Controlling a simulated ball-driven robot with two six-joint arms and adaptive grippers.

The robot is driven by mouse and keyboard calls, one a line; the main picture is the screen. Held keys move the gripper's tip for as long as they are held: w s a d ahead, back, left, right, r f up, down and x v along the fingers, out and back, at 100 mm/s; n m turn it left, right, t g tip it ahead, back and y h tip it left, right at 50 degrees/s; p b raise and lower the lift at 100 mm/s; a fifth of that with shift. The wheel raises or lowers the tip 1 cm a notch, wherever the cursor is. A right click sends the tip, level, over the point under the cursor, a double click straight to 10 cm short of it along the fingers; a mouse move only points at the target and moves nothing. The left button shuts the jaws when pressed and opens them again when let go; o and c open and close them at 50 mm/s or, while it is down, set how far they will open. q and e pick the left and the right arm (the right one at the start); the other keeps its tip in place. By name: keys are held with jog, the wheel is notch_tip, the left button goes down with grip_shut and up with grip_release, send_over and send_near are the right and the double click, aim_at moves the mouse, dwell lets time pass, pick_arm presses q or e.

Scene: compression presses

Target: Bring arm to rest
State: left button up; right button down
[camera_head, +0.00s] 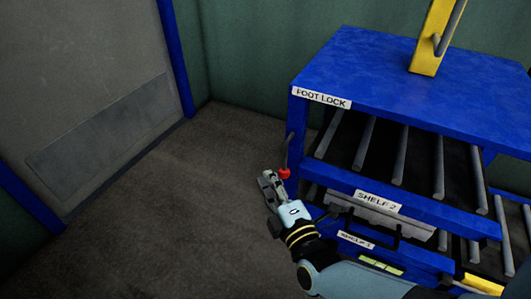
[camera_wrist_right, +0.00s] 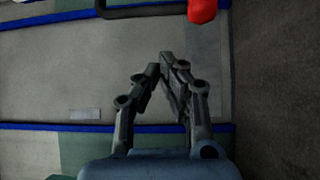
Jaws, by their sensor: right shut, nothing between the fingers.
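My right gripper (camera_head: 268,181) reaches in from the lower right in the head view, just left of the blue press frame. In the right wrist view its fingers (camera_wrist_right: 163,62) come together at the tips with nothing between them. A red knob (camera_head: 284,173) on a grey lever (camera_head: 289,152) is close beside the fingers in the head view. The red knob also shows at the top of the wrist view (camera_wrist_right: 202,10), beyond the fingertips; I see no clear contact. My left gripper is not in view.
The blue press frame (camera_head: 400,75) fills the right side, with roller shelves labelled SHELF 2 (camera_head: 378,200) and SHELF 1 (camera_head: 356,240). A yellow post (camera_head: 433,40) stands on top. A grey door (camera_head: 85,90) is at the left. The floor (camera_head: 170,220) between is clear.

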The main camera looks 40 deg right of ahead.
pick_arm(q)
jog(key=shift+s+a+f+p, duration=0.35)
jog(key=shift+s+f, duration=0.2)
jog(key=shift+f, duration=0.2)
pick_arm(e)
jog(key=shift+v, duration=2.2)
jog(key=shift+a+r, duration=0.1)
jog(key=s+a+f+m+g+y, duration=0.1)
jog(key=s+f+m+g+y, duration=0.3)
jog(key=s+f+g+y, duration=0.35)
pick_arm(q)
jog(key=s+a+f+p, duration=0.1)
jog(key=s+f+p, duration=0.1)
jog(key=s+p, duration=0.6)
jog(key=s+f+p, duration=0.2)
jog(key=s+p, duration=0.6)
jog(key=p, duration=0.1)
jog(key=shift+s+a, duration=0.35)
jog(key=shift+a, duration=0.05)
pick_arm(e)
jog(key=s+d+f+m+g+h, duration=0.1)
jog(key=s+m+g, duration=0.4)
jog(key=s, duration=0.9)
jog(key=s+d+f+m+g+h, duration=0.2)
jog(key=s+d+m+g, duration=0.1)
jog(key=s, duration=1.2)
jog(key=shift+s+f+m+g, duration=0.25)
jog(key=shift+f+m+g, duration=0.05)
jog(key=shift+m+g, duration=0.65)
